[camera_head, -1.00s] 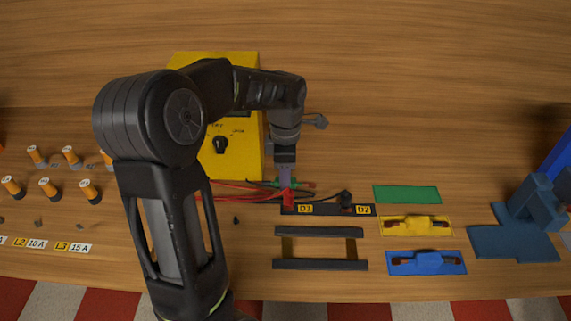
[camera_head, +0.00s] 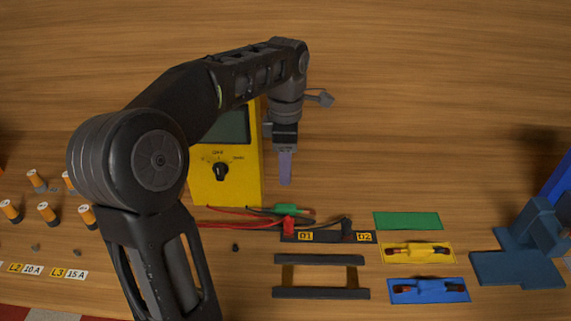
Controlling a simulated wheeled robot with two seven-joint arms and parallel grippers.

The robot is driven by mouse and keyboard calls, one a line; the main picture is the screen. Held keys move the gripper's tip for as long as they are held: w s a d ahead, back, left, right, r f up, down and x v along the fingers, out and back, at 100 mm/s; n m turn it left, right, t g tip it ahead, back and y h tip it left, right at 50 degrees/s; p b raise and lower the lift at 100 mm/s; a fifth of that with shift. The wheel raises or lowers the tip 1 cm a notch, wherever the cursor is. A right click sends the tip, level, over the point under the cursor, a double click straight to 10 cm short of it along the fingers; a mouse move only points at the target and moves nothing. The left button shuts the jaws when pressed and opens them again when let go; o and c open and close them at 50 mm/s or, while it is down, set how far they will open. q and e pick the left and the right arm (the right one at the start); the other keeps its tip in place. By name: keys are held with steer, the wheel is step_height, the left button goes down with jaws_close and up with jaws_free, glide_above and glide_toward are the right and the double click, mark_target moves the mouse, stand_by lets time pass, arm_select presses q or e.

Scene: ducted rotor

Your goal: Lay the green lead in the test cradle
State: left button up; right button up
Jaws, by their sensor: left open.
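The green lead (camera_head: 287,206) lies just behind the dark strip marked D1 and D2 (camera_head: 326,238), with a red end to the right and a dark end to the left. My left gripper (camera_head: 285,182) is open and empty, apart from the green lead, behind and above it. A frame of two dark rails with yellowish crosspieces (camera_head: 320,293) lies in front of the strip with nothing in it. No label shows which part is the test cradle. My right gripper is not in view.
A red clip (camera_head: 289,224) and a black clip (camera_head: 346,229) stand at the strip. A yellow meter (camera_head: 225,190) is partly behind my arm. A bare green pad (camera_head: 407,220) lies behind yellow (camera_head: 446,259) and blue (camera_head: 462,297) pads holding leads. A blue stand (camera_head: 515,270) is at right.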

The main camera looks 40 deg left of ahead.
mark_target(302, 210)
arm_select(q)
steer(key=shift+c, duration=0.3)
steer(key=d+f, duration=0.1)
steer(key=w+d+f, duration=0.1)
steer(key=f, duration=0.1)
steer(key=w+d+f+b, duration=0.1)
steer(key=f, duration=0.1)
steer(key=shift+w+d+f, duration=0.15)
steer(key=shift+w, duration=0.2)
steer(key=shift+s, duration=0.2)
steer(key=shift+f, duration=1.25)
steer(key=shift+w+f+p, duration=0.1)
steer(key=shift+f+p, duration=0.55)
steer(key=shift+f, duration=1.95)
